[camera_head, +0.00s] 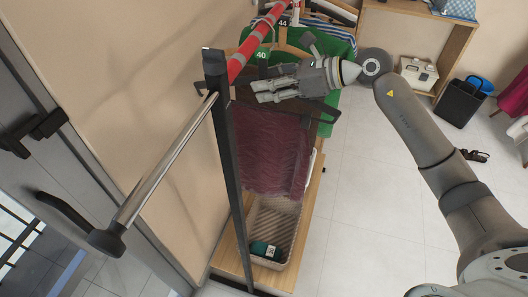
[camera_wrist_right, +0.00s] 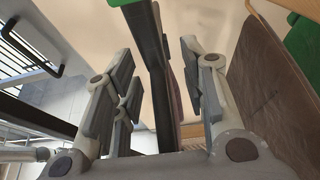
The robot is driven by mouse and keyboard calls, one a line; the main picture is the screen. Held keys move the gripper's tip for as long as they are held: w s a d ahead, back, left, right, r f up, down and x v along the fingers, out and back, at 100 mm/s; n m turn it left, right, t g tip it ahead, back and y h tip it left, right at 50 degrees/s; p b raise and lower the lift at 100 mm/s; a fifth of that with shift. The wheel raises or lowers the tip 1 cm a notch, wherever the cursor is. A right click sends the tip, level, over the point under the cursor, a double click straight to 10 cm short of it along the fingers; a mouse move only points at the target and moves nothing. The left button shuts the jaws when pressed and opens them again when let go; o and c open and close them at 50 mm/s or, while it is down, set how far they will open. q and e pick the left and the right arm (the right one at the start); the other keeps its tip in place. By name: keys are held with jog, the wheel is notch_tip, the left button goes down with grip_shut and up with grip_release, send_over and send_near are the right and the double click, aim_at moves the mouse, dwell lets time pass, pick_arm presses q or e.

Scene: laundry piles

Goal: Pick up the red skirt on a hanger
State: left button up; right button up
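A dark upright piece (camera_wrist_right: 150,60) and a narrow reddish edge show in the gap, with nothing clamped. I cannot tell whether a finger touches the hanger. My left gripper is not in view.
Green clothing (camera_head: 325,40) hangs behind, with a green size tag (camera_head: 262,55) marked 40. A brown garment (camera_wrist_right: 275,95) is close beside the right finger. A basket (camera_head: 273,222) stands on the wooden base below the skirt. Tiled floor (camera_head: 370,200) at right is mostly clear.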

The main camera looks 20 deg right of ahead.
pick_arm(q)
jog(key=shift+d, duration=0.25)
pick_arm(e)
grip_shut()
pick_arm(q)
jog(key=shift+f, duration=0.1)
pick_arm(e)
jog(key=shift+r, duration=0.25)
